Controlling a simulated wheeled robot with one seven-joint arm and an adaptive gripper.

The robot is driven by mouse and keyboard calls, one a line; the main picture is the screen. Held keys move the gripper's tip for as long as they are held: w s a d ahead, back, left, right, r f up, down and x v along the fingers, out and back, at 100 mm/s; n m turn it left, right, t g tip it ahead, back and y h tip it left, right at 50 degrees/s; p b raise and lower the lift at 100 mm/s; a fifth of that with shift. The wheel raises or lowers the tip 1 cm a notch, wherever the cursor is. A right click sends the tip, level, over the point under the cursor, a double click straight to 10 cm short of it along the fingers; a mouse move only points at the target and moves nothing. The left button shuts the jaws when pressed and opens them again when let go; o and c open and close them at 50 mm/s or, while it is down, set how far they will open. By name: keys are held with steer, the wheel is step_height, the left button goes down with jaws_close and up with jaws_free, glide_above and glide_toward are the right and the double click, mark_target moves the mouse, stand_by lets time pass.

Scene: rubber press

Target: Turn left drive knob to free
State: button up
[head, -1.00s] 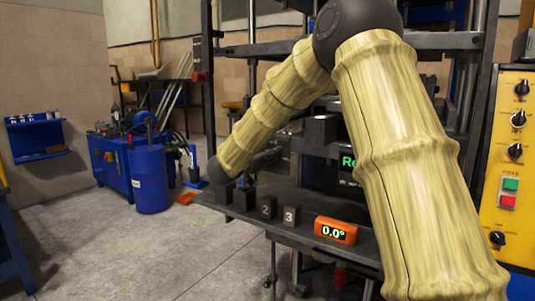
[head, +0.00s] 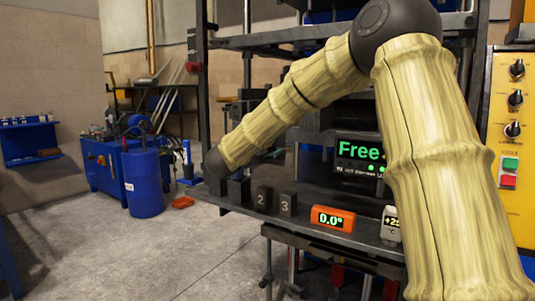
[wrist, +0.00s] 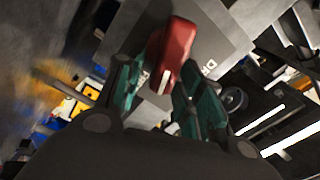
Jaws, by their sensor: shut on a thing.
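The left drive knob is a red bar with a white mark (wrist: 178,55), set on a grey plate (wrist: 222,45) in the wrist view. My gripper (wrist: 158,90) has its teal fingers on either side of the knob's near end and is shut on it. In the head view my gripper and the knob are hidden behind the end of my arm at the left of the press. A dark display (head: 360,155) on the press reads "Free" in green, with its right part hidden by my arm.
Dark blocks, including ones marked 2 (head: 262,198) and 3 (head: 287,204), stand on the press ledge. An orange readout (head: 333,218) shows 0.0°. A grey temperature readout (head: 390,225) is partly hidden. A yellow control panel (head: 512,130) is at right; a blue drum (head: 143,183) is at left.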

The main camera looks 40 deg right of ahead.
steer(key=shift+s+f+m+b, duration=0.1)
steer(key=shift+f+m+b, duration=0.25)
steer(key=shift+m+b, duration=0.7)
steer(key=shift+f+m+b, duration=0.3)
steer(key=shift+m+b, duration=0.55)
steer(key=shift+m, duration=0.3)
steer(key=o, duration=0.6)
steer(key=shift+r, duration=0.1)
steer(key=v, duration=1.2)
